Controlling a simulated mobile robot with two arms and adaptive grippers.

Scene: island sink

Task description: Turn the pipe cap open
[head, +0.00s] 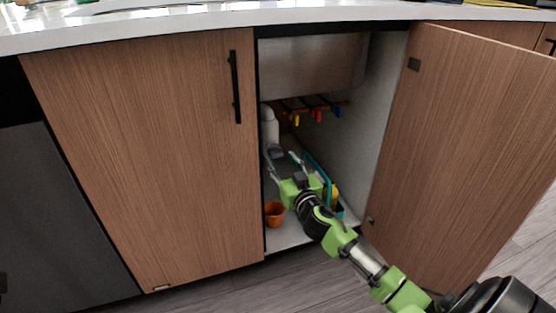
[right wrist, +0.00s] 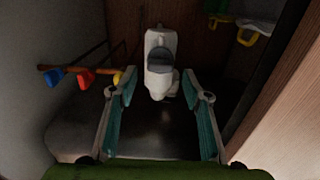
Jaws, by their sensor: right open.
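The white pipe (head: 268,122) stands inside the open cabinet under the sink, near the left side of the opening. In the right wrist view, the white pipe (right wrist: 155,82) shows a rounded grey part that looks like the pipe cap (right wrist: 161,61). My right gripper (head: 281,158) reaches into the cabinet from the lower right. In the right wrist view, its teal-padded fingers (right wrist: 159,88) are spread, with the lower pipe end showing between the tips. Nothing is gripped; whether a finger touches the pipe is unclear. My left gripper is out of view.
The right cabinet door (head: 465,150) stands open; the left door (head: 150,160) is shut. An orange cup (head: 274,213) is on the cabinet floor below my gripper. A teal caddy (head: 317,168) stands to the right. Pipes with colored handles (head: 318,115) run along the inner right wall.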

